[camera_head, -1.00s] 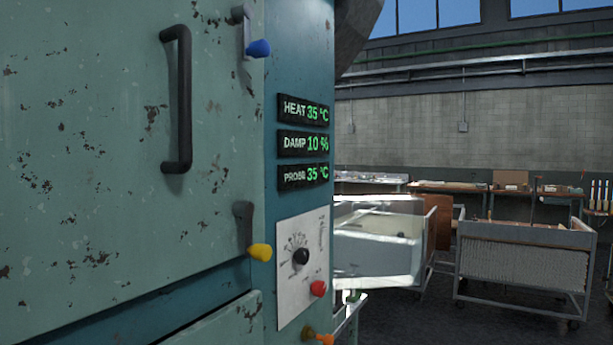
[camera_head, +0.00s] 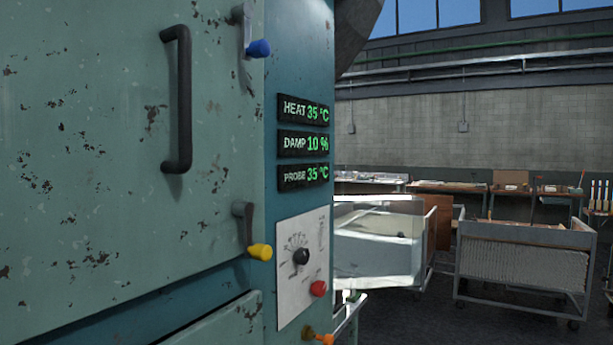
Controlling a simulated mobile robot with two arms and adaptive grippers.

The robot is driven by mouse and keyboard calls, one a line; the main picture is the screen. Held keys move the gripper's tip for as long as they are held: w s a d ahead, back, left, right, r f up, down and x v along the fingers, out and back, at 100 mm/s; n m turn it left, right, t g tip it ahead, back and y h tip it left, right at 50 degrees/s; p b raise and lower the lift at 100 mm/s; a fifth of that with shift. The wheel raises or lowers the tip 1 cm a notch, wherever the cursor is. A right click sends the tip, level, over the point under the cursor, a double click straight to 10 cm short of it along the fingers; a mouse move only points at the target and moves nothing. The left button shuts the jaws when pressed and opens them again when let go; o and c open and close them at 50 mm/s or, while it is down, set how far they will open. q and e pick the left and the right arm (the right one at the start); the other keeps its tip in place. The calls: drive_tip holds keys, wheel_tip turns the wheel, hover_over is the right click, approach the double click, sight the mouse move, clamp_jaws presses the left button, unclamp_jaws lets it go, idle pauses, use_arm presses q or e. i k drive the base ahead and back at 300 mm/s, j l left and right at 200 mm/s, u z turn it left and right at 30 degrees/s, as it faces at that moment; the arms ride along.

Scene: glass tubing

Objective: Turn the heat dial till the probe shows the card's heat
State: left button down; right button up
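The heat dial is a black knob (camera_head: 301,257) on a white plate (camera_head: 290,290) with tick marks, on the narrow blue-green side panel. Three black displays with green figures sit above it. The heat display (camera_head: 303,109) reads 35 °C, the damp display (camera_head: 303,143) 10 % and the probe display (camera_head: 303,177) 35 °C. A red knob (camera_head: 318,289) is at the plate's lower right. I see no heat card in this view. Neither of my grippers is in view.
A worn green cabinet door (camera_head: 90,150) with a black bar handle (camera_head: 178,100) fills the left. Blue (camera_head: 258,48) and yellow (camera_head: 259,252) latch knobs stick out at its edge. Wheeled carts (camera_head: 525,265) and benches (camera_head: 450,187) stand at the right, with open dark floor in front.

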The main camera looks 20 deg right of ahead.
sight(301, 255)
drive_tip(key=i+l, duration=0.1)
drive_tip(key=l, duration=0.2)
drive_tip(key=i+l, duration=0.1)
drive_tip(key=l, duration=0.25)
drive_tip(key=i+l, duration=0.1)
drive_tip(key=l, duration=0.2)
drive_tip(key=i+l, duration=0.1)
drive_tip(key=l, duration=0.25)
